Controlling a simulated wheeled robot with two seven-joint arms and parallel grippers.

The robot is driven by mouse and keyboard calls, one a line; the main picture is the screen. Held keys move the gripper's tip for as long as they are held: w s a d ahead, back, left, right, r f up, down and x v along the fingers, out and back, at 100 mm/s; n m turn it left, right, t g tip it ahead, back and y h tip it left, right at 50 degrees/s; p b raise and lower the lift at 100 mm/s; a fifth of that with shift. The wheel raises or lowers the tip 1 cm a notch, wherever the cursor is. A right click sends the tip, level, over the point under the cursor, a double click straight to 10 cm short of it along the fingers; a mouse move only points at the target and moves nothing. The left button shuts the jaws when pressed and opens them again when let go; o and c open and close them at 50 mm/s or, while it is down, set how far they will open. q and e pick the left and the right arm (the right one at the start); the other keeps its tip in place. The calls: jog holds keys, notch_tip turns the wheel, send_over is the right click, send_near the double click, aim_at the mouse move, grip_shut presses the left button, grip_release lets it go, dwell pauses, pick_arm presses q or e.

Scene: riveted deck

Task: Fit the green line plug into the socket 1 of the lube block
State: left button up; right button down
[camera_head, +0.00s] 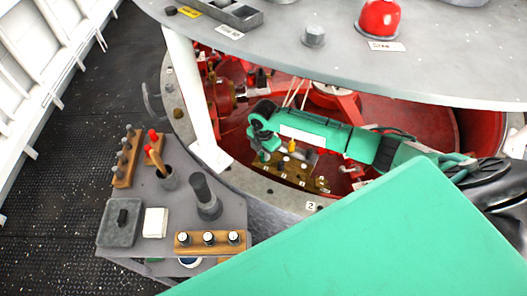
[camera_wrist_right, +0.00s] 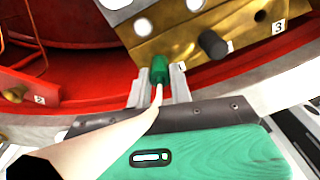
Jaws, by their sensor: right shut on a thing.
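The lube block is the brass-coloured block (camera_wrist_right: 185,38) in the right wrist view, with round holes and numbered tags; it also shows in the head view (camera_head: 298,172), low inside the round opening. My right gripper (camera_wrist_right: 158,92) is shut on the green line plug (camera_wrist_right: 159,69), with a pale hose running back from it. The plug's tip is at the block's near edge, close to a tag that seems to read 1. I cannot tell whether it touches or enters a socket. In the head view the right gripper (camera_head: 262,157) is small beside the block. The left gripper is out of view.
A dark plug (camera_wrist_right: 213,44) stands in the block towards tag 3. The grey deck rim (camera_head: 420,85) overhangs the opening, and a white post (camera_head: 194,95) stands at its left. A grey side table (camera_head: 140,190) holds wooden racks and a dark cylinder (camera_head: 205,195).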

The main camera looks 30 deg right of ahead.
jog(key=shift+f, duration=0.2)
dwell(0.4)
jog(key=c, duration=1.2)
grip_release()
jog(key=shift+o, duration=0.2)
notch_tip(320, 180, up, 14)
jog(key=b, duration=0.3)
jog(key=shift+f, duration=0.15)
